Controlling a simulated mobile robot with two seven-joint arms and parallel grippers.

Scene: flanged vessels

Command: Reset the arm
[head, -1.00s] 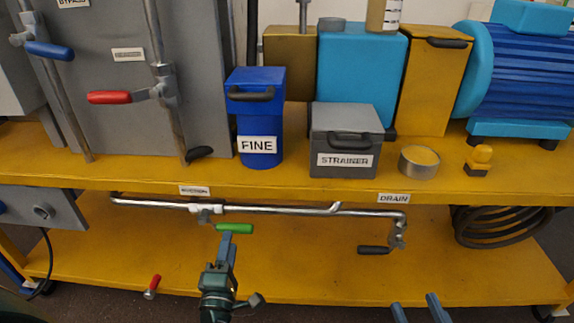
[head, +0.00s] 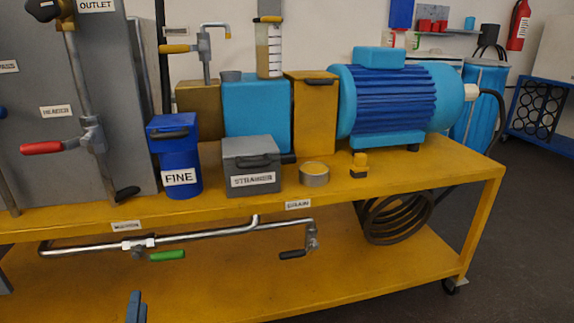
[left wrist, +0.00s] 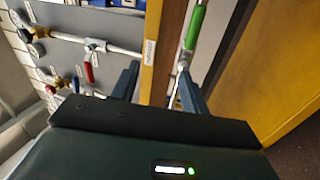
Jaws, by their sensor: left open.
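My left gripper (head: 136,308) shows only as a blue-grey fingertip at the bottom edge of the head view, below the green-handled valve (head: 167,255). In the left wrist view my left gripper (left wrist: 158,72) is open, its two fingers apart with nothing held between them. The yellow bench edge (left wrist: 157,62) crosses behind the gap. The green handle (left wrist: 194,27) lies beyond the right finger and is not gripped. My right gripper is not in view.
The yellow bench (head: 440,170) carries the blue FINE vessel (head: 180,165), the grey STRAINER box (head: 250,165) and a blue motor (head: 392,100). A steel drain pipe (head: 200,234) runs under its top. Dark floor (head: 520,240) is clear at right.

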